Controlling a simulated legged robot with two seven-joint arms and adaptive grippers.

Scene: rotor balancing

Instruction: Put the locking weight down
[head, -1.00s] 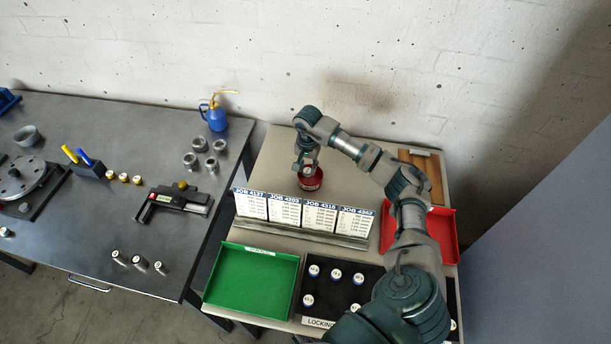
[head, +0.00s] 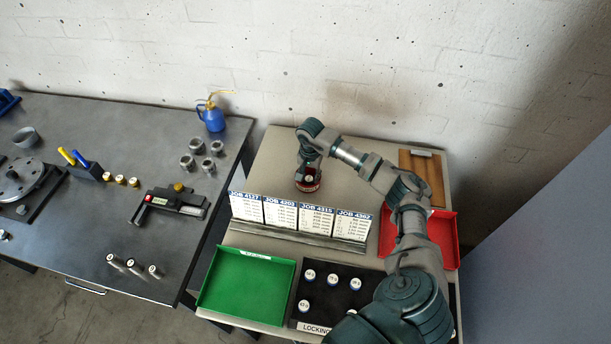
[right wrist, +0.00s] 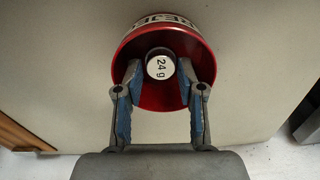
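A locking weight marked 24 g (right wrist: 160,66) has a white top and a dark body. My right gripper (right wrist: 161,76) has its fingertips on both sides of it and appears shut on it. The weight is at the mouth of a round red bin (right wrist: 150,98) with partly readable lettering, likely REJECT. In the head view the bin (head: 308,187) stands behind the job cards, with my right gripper (head: 309,175) over it. Whether the weight touches the bin's floor cannot be told. My left gripper is out of view.
Job cards (head: 300,217) stand in front of the bin. A green tray (head: 247,280), a black rack of locking weights (head: 335,300) and a red tray (head: 443,238) are nearer. The left bench (head: 90,230) holds rotor equipment and a blue oil can (head: 213,118).

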